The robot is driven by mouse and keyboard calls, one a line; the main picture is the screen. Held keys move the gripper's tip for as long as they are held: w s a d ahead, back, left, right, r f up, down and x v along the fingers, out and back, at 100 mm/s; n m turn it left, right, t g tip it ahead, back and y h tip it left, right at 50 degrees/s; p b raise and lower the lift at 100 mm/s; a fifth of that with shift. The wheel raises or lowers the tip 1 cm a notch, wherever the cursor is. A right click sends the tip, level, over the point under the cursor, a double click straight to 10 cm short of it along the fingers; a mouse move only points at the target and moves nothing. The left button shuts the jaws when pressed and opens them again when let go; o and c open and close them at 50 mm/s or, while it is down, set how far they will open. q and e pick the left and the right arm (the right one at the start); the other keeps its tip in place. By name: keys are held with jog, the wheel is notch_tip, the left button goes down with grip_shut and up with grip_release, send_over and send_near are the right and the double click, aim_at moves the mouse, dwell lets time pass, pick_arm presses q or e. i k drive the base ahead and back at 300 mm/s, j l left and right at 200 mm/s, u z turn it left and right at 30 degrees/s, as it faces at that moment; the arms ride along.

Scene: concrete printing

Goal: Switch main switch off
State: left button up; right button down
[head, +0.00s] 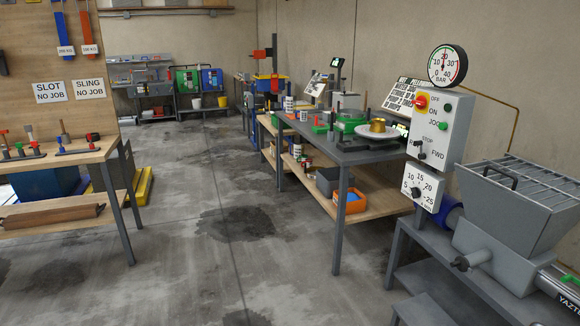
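The main switch (421,101) is a red rotary knob on a yellow plate, at the upper left of a light grey control box (452,125). The labels OFF and ON stand beside it; its exact pointing is too small to tell. Below it on the box are a green button marked JOG (443,126), a black selector marked R, STOP and FWD (421,152), and a lower dial box (422,187) with a speed scale. A pressure gauge (447,65) sits above the box. Neither of my grippers is in view.
A grey hopper pump (520,200) on a low dark stand is right of the box. A long workbench (345,152) with a plate, brass part and tools runs behind it. A wooden bench (60,158) stands left. The concrete floor between is free, with damp patches.

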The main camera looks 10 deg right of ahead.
aim_at(420, 103)
jog(key=i, duration=2.2)
jog(key=i+j+z, duration=0.1)
jog(key=i+z, duration=0.3)
jog(key=i+j+z, duration=0.35)
jog(key=i, duration=0.15)
jog(key=i+j+z, duration=0.2)
jog(key=i+z, duration=0.2)
jog(key=i+j+z, duration=0.4)
jog(key=j, duration=0.1)
